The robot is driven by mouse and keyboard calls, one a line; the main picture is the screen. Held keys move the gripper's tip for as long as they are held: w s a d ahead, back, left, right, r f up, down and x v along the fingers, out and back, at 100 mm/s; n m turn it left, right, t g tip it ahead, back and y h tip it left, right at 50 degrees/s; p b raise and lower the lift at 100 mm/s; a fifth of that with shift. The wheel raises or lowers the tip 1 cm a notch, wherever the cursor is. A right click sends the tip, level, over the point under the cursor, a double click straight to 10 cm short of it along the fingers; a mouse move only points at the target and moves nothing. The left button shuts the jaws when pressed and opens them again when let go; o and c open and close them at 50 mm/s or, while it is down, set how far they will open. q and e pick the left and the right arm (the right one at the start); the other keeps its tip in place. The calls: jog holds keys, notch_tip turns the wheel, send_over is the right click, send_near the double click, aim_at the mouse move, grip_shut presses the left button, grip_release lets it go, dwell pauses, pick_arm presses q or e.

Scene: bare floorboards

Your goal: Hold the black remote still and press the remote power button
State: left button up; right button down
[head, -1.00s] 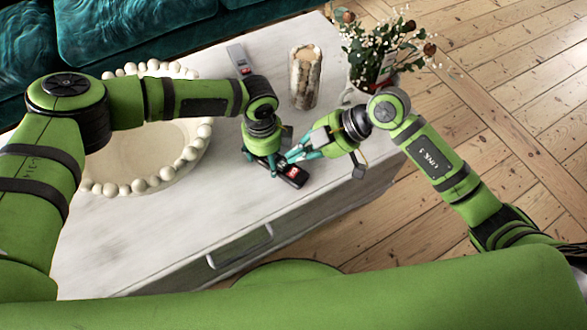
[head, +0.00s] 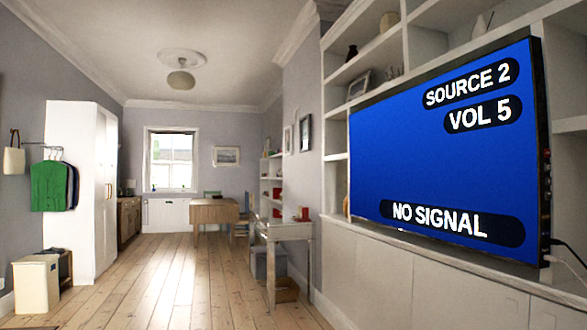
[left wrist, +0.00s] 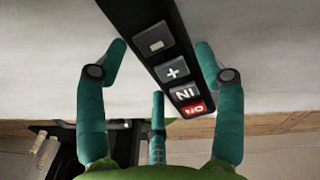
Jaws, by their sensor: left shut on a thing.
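The black remote (left wrist: 148,20) shows in the left wrist view, running from the top edge toward the lower right. Its visible keys are a minus, a plus, an IN key and a red power button (left wrist: 194,110) at the near end. My left gripper (left wrist: 161,48) is shut on the remote, with teal fingers on either side of it and one more finger below. No fingertip covers the red button. The television (head: 450,150) in the head view is lit blue and reads SOURCE 2, VOL 5 and NO SIGNAL. My right gripper is in neither current view.
A pale tabletop (left wrist: 50,70) lies behind the remote in the left wrist view. The head view shows white shelving (head: 385,275) under the television, a desk (head: 285,235), a white wardrobe (head: 80,180) and a bin (head: 37,283). Open floorboards (head: 170,285) run down the middle.

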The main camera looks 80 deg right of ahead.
pick_arm(q)
jog(key=o, duration=1.3)
jog(key=shift+r, duration=0.1)
notch_tip(320, 180, up, 12)
